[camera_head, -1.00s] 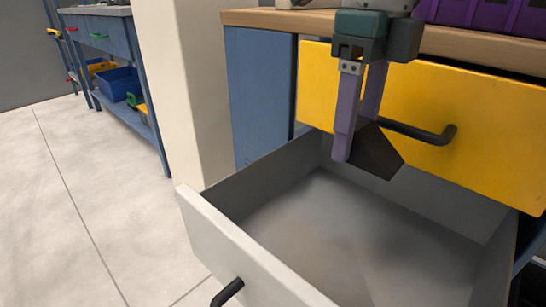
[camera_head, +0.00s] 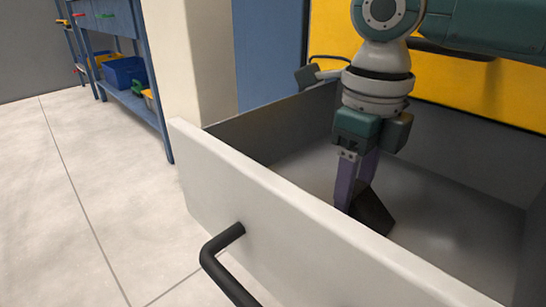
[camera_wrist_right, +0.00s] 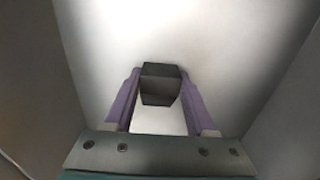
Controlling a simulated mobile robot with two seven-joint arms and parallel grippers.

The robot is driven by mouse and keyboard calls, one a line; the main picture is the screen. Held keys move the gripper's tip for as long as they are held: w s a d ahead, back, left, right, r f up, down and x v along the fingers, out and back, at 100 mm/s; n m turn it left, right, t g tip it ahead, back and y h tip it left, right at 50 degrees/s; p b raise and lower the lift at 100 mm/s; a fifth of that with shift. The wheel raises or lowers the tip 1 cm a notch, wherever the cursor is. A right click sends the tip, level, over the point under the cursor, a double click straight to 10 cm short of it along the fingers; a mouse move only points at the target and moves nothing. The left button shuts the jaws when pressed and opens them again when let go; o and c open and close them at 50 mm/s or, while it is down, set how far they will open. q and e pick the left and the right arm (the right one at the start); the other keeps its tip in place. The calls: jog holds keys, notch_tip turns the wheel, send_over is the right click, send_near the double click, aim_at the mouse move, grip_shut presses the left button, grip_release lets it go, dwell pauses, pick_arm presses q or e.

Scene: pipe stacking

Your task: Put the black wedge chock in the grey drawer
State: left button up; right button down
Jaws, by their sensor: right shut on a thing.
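The grey drawer (camera_head: 262,202) is pulled open and its inside shows in the head view. My right gripper (camera_head: 357,197) points down inside the drawer, behind its front panel. Its purple fingers are shut on the black wedge chock (camera_head: 373,212). In the right wrist view the chock (camera_wrist_right: 160,84) sits between the two fingertips of the gripper (camera_wrist_right: 158,95), over the pale drawer floor. I cannot tell whether the chock touches the floor. The front panel may hide part of the space below it. My left gripper is not in view.
The drawer's black handle (camera_head: 229,262) sticks out at the front. A yellow drawer front (camera_head: 478,88) stands behind and above the grey drawer. A cream post (camera_head: 190,60) is at the left. A blue workbench (camera_head: 128,95) with bins stands farther left, with clear floor between.

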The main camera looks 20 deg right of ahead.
jog(key=shift+f, duration=0.15)
jog(key=shift+c, duration=1.1)
grip_release()
notch_tip(320, 180, up, 12)
jog(key=p, duration=0.8)
jog(key=shift+r, duration=0.2)
